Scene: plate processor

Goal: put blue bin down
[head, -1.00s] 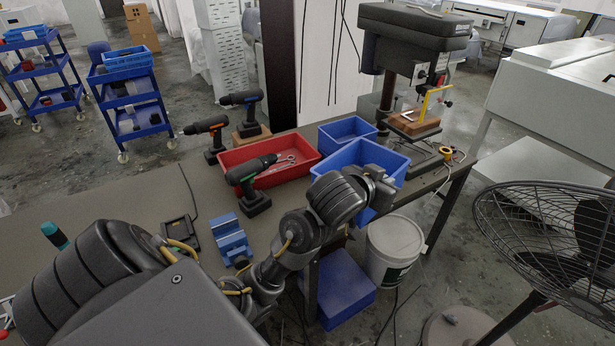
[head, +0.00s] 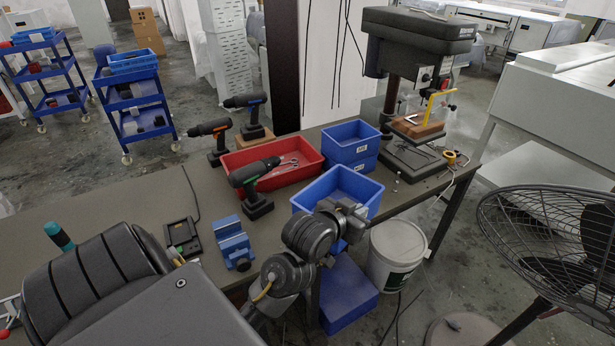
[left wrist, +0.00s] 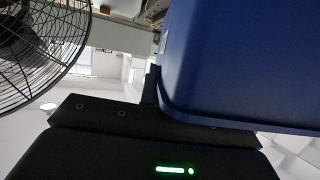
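The blue bin (head: 372,196) is an empty open box at the table's front edge, right of the red tray. It also fills the right of the left wrist view (left wrist: 240,65). My left gripper (head: 352,212) is at its near right rim, and a dark finger (left wrist: 150,88) lies against its wall. The gripper appears shut on that wall; the other finger is hidden. I cannot tell whether the bin's underside touches the table. My right gripper is not in view.
The red tray (head: 300,150) and a green-marked drill (head: 253,182) are to the left. A blue vise (head: 232,243) is nearer. A white bucket (head: 396,250) stands below; a fan (head: 550,240) is right.

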